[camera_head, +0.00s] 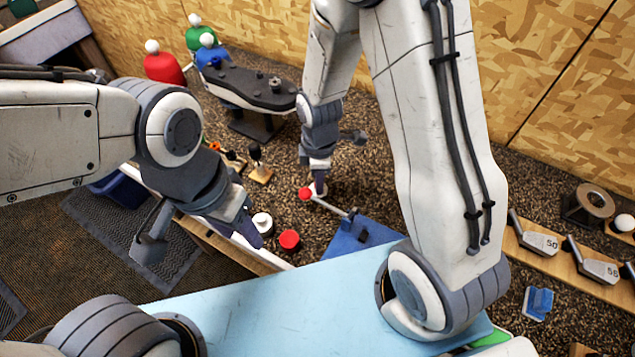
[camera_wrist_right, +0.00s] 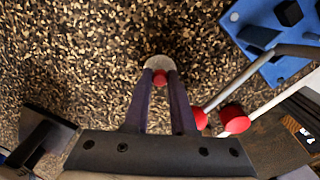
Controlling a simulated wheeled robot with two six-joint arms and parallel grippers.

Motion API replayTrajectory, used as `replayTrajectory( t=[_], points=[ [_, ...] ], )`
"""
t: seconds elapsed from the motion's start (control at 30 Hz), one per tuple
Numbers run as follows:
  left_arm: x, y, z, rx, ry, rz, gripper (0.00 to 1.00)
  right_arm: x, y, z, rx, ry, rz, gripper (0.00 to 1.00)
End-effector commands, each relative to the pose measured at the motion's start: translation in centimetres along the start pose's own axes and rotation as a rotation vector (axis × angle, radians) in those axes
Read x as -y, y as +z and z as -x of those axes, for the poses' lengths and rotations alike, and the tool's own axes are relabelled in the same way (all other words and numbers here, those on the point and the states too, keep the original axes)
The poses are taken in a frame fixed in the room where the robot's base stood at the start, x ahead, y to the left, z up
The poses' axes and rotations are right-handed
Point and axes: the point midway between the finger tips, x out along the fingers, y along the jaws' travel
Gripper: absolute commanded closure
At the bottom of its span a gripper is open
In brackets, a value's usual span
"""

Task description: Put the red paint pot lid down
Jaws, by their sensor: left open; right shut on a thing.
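My right gripper (camera_head: 318,183) points down over the dark speckled surface at the centre of the head view. In the right wrist view, its fingers (camera_wrist_right: 161,80) are shut on a small red piece, the red paint pot lid (camera_wrist_right: 159,77), with a pale round disc just beyond the fingertips. I cannot tell whether it touches the surface. My left gripper (camera_head: 248,222) is open beside a white pot with a dark top (camera_head: 262,223).
A metal rod (camera_head: 333,208) with a red end (camera_head: 305,193) lies right by my right gripper, reaching to a blue block (camera_head: 352,240). A dark stand (camera_head: 255,85) and coloured bottles (camera_head: 164,67) are at the back. Club heads (camera_head: 535,240) sit in a wooden rack at right.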

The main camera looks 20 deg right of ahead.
Motion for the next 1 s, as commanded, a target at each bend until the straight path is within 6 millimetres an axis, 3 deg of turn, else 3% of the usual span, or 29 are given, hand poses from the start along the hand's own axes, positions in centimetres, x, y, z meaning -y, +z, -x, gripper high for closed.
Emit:
replayTrajectory(
  t=[0.27, 0.3, 0.33, 0.37, 0.73, 1.0],
  points=[
    [0.0, 0.0, -0.2, -0.001, 0.000, 0.000, 0.50, 0.0, 0.0, -0.3, 0.000, 0.000, 0.000, 1.00],
    [0.0, 0.0, -0.1, -0.001, 0.000, 0.000, 0.50, 0.0, 0.0, -0.1, 0.000, 0.000, 0.001, 0.61],
    [0.0, 0.0, 0.0, -0.001, 0.000, 0.000, 0.50, 0.0, 0.0, -0.1, 0.000, 0.000, 0.001, 0.49],
    [0.0, 0.0, 0.0, -0.001, 0.000, 0.000, 0.50, 0.0, 0.0, -0.1, 0.000, 0.000, 0.001, 0.46],
    [0.0, 0.0, 0.2, -0.001, 0.000, 0.000, 0.50, 0.0, 0.0, 0.1, 0.000, 0.000, 0.001, 0.46],
    [-0.2, -0.1, 2.5, -0.001, 0.000, 0.001, 0.50, 0.0, 0.0, 2.7, 0.000, 0.000, 0.001, 0.46]
  ],
)
